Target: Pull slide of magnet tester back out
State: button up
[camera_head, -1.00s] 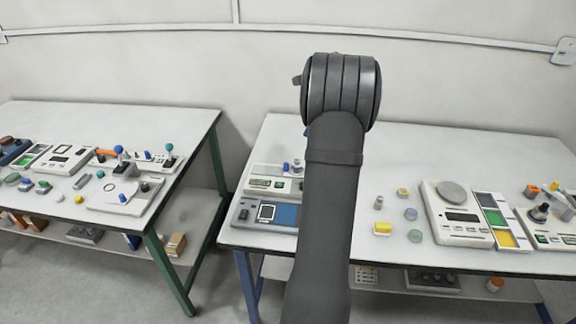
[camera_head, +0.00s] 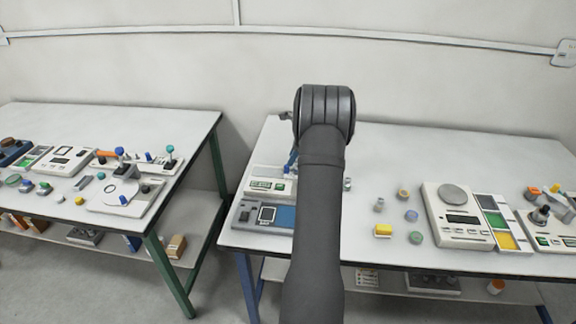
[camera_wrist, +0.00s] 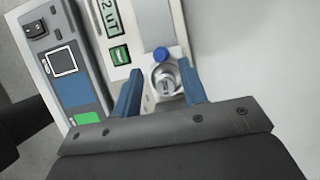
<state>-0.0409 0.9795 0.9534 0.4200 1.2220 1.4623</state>
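A white instrument with a display and a green button, apparently the magnet tester (camera_head: 258,185), stands at the left of the right table; it also shows in the wrist view (camera_wrist: 117,57). In the wrist view a blue round knob (camera_wrist: 161,54) sits at its slide, with a round silver piece (camera_wrist: 166,80) just below it. My gripper (camera_wrist: 161,72) has its two blue fingers apart, one on each side of the knob and silver piece. I cannot tell if either finger touches. In the head view my arm hides most of the gripper and the slide.
A blue-grey device (camera_head: 250,215) lies along the tester's near side. The tabletop behind is clear. Another table (camera_head: 190,130) stands to the left.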

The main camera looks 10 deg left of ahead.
jog(key=x, duration=0.5)
jog(key=shift+f, duration=0.1)
grip_shut()
